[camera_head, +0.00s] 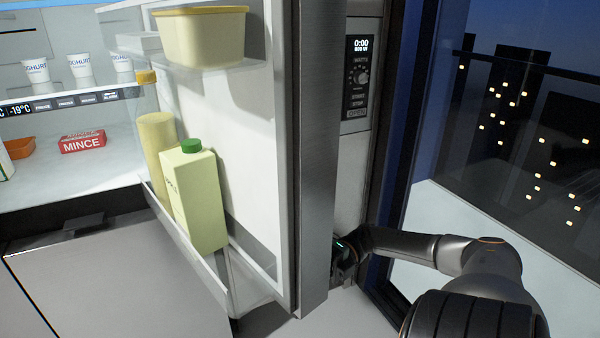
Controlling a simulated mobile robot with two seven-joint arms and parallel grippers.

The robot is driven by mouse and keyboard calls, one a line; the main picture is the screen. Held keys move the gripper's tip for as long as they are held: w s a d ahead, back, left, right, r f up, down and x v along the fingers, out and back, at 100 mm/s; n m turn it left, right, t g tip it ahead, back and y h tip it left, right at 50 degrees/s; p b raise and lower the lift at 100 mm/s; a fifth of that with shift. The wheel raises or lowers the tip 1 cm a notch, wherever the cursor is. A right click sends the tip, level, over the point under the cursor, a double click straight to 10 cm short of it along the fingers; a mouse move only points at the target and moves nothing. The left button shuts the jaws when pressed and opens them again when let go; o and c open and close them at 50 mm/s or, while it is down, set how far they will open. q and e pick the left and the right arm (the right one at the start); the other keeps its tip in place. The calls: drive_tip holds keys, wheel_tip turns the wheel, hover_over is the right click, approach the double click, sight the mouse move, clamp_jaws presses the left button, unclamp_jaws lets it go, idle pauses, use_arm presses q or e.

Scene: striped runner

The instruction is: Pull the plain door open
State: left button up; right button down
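The plain fridge door (313,150) stands wide open, its white inner side with shelves facing left and its grey edge toward me. My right arm comes in from the lower right, and my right gripper (345,258) is at the far right side of the door's edge, low down. The door's edge hides its fingers, so I cannot tell whether they touch the door or hold a handle. My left gripper is not in view.
The door shelves hold a yellow tub (200,36), a green-capped carton (194,195) and a yellow bottle (158,150). The open fridge at left holds yoghurt cups (80,66) and a mince pack (82,141). A microwave panel (357,85) and a window (510,130) are at right.

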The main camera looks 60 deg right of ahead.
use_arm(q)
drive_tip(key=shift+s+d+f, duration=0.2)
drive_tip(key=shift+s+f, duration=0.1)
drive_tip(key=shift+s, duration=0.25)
use_arm(e)
drive_tip(key=shift+d, duration=0.4)
drive_tip(key=c, duration=1.2)
unclamp_jaws()
drive_tip(key=shift+c, duration=0.2)
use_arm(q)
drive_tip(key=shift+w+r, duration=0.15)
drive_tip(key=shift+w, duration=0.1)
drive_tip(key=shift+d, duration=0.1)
use_arm(e)
drive_tip(key=shift+d, duration=0.1)
